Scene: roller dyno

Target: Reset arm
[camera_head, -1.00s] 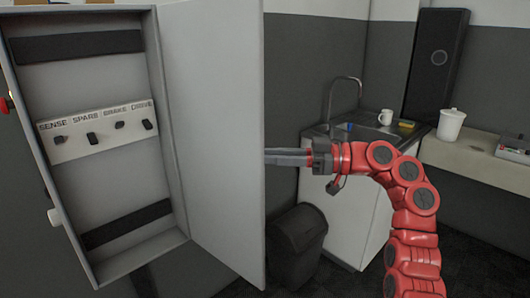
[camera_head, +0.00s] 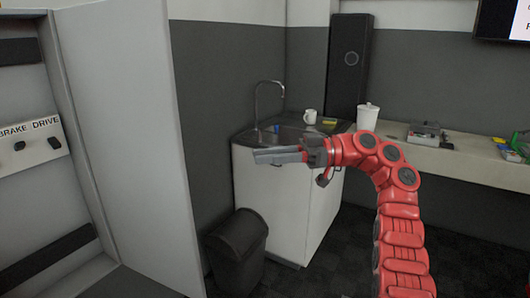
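My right arm is red and rises from the bottom right, bending to the left. Its grey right gripper (camera_head: 278,155) points left in front of the white sink cabinet (camera_head: 268,205). The fingers look close together with nothing visible between them. The gripper is clear of the open cabinet door (camera_head: 132,120). My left gripper is not in view.
The open wall cabinet (camera_head: 25,165) holds a switch panel (camera_head: 30,140) with BRAKE and DRIVE labels. A dark bin (camera_head: 238,248) stands on the floor. A mug (camera_head: 310,116) is by the sink, and a white container (camera_head: 367,117) is on the worktop (camera_head: 460,160).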

